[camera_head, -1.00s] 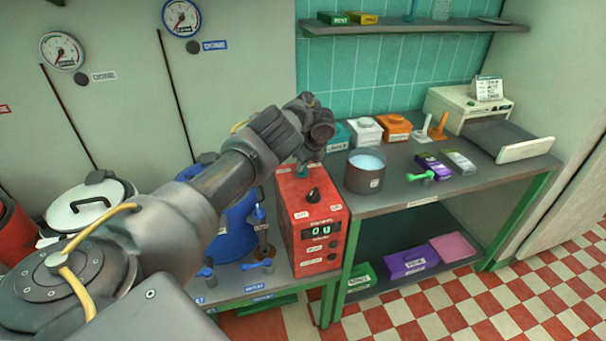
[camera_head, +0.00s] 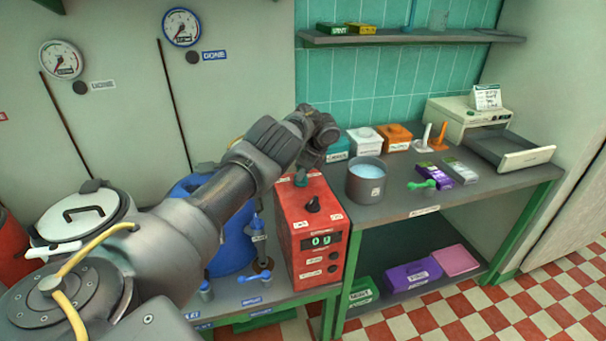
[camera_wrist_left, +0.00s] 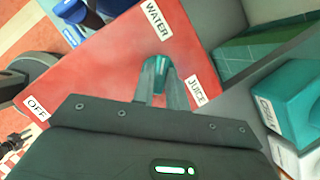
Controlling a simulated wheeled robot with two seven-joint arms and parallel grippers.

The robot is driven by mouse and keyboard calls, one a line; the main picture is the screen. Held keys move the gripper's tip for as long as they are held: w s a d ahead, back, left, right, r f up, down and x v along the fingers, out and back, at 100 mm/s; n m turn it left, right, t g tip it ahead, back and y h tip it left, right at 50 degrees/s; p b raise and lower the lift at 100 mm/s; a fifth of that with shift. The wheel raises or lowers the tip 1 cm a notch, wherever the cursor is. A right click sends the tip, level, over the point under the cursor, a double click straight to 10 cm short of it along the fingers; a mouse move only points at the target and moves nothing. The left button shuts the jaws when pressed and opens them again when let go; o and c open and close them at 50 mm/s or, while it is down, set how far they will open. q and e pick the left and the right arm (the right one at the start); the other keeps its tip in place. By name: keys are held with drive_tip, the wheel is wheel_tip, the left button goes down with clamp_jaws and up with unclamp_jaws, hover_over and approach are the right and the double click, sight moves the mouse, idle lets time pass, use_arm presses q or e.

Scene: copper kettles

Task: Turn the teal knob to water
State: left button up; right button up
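The red box (camera_head: 322,228) stands on the bench with a teal knob (camera_head: 300,181) on its top. In the left wrist view, the teal knob (camera_wrist_left: 156,67) sits between labels reading WATER (camera_wrist_left: 156,20), JUICE (camera_wrist_left: 197,90) and OFF (camera_wrist_left: 36,107). My left gripper (camera_wrist_left: 160,76) has a finger on each side of the knob and looks closed on it. The fingers hide part of the knob, so its exact pointing is hard to tell. In the head view the left wrist hangs over the box. My right gripper is not in view.
A pot of pale liquid (camera_head: 366,182) stands close on the right. A blue barrel (camera_head: 233,240) and blue-handled valves (camera_head: 245,281) are close on the left.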

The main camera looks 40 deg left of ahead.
use_arm(q)
drive_tip(key=o, duration=0.4)
drive_tip(key=shift+o, duration=0.2)
drive_tip(key=v, duration=1)
drive_tip(key=shift+r+b, duration=0.35)
drive_tip(key=shift+r, duration=0.05)
drive_tip(key=shift+d, duration=0.1)
